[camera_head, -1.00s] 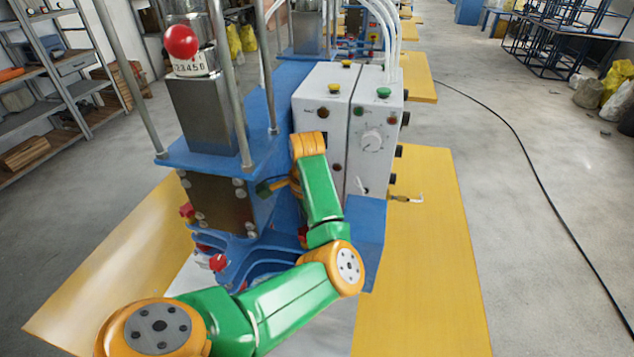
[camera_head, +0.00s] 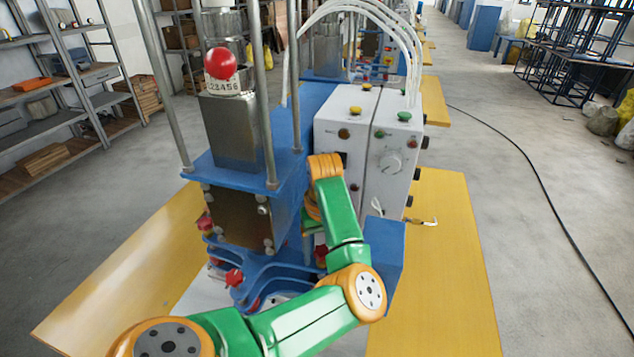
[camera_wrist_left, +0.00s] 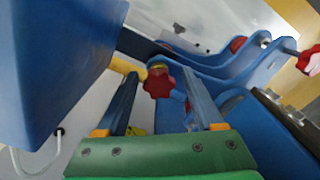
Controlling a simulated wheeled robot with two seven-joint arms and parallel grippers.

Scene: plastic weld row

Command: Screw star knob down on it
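A red star knob (camera_wrist_left: 158,84) shows in the left wrist view between the two dark blue fingers of my left gripper (camera_wrist_left: 160,76). The fingers are open, with a gap on each side of the knob; I cannot tell how deep it sits between them. A yellowish rod (camera_wrist_left: 126,67) lies beside the knob, partly behind the left finger. In the head view my left gripper is mostly hidden behind my forearm and the blue press. Part of a red knob (camera_head: 321,251) shows below it. My right gripper is out of view.
Other red knobs (camera_head: 234,277) (camera_wrist_left: 310,60) sit on the blue press frame (camera_wrist_left: 200,55). A blue block (camera_wrist_left: 55,60) stands close on the left in the wrist view. A white control box (camera_head: 391,150) stands behind my wrist.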

